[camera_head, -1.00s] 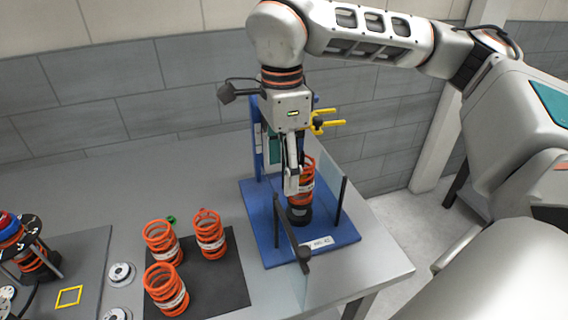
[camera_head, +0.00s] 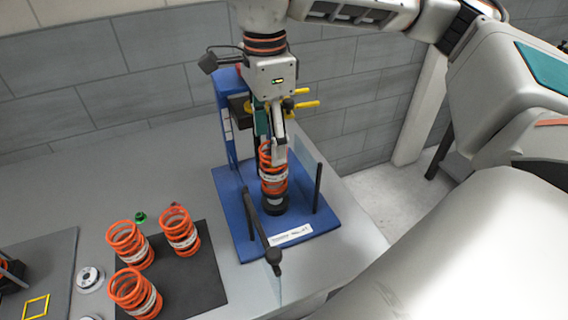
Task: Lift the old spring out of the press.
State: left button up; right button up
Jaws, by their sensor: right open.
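The old spring (camera_head: 274,188) is an orange coil with a pale label band, standing upright on a black seat in the blue press (camera_head: 226,190). My right gripper (camera_head: 272,150) points down from above, with its fingers at the spring's upper coils. It is open; whether the fingers touch the coils I cannot tell. The near finger hides part of the spring's top. Yellow prongs (camera_head: 305,104) of the press stick out behind the gripper. My left gripper is not in view.
Several orange springs (camera_head: 180,232) stand on a black mat (camera_head: 205,285) to the left. A clear guard panel with dark posts (camera_head: 318,188) stands at the press's front and right. A green ring (camera_head: 140,217) and a silver disc (camera_head: 90,279) lie on the grey table (camera_head: 60,205).

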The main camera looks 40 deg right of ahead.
aim_at(274, 168)
jog(key=shift+f, duration=0.25)
jog(key=shift+w+a+f, duration=0.1)
jog(key=shift+a+f, duration=0.05)
jog(key=shift+f, duration=0.75)
jog(key=f, duration=0.5)
jog(key=shift+s+d, duration=0.35)
jog(key=shift+s, duration=0.05)
jog(key=shift+f, duration=0.25)
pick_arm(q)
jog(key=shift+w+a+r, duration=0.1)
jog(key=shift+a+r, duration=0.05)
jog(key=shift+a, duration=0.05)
pick_arm(e)
jog(key=shift+c, duration=0.3)
jog(key=c, duration=1.5)
jog(key=shift+o, duration=0.2)
jog(key=shift+r, duration=0.1)
